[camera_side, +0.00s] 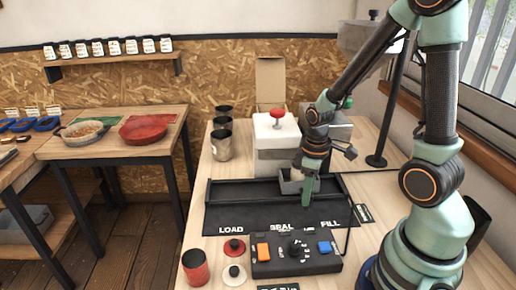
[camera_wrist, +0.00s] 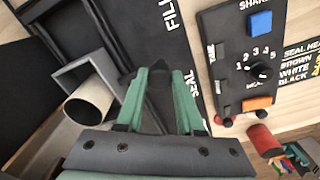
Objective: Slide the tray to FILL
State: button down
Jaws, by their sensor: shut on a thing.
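The small grey tray (camera_side: 287,187) sits in the black track (camera_side: 240,192), behind the stretch between the SEAL and FILL labels. In the wrist view the tray (camera_wrist: 72,76) shows as a grey frame with a cream, open-mouthed cup (camera_wrist: 90,101) at it. My gripper (camera_side: 308,192) points down at the tray's front right side. In the wrist view my gripper (camera_wrist: 160,78) has its green fingers close around a dark knob and is shut on it. The knob appears to be the tray's handle; its join is hidden. The FILL label (camera_side: 329,224) lies right of the tray.
A control box (camera_side: 296,254) with orange and blue buttons and a dial stands in front of the track. A white machine with a red knob (camera_side: 277,115) stands behind it. A red can (camera_side: 195,267) and lids are front left.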

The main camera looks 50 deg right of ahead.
jog(key=s+d, duration=0.4)
jog(key=shift+s+d, duration=0.2)
jog(key=shift+s, duration=0.15)
jog(key=c, duration=0.5)
grip_release()
jog(key=shift+w, duration=0.1)
jog(key=shift+r, duration=0.55)
notch_tip(320, 180, up, 11)
jog(key=shift+f, duration=0.1)
jog(key=shift+a, duration=0.1)
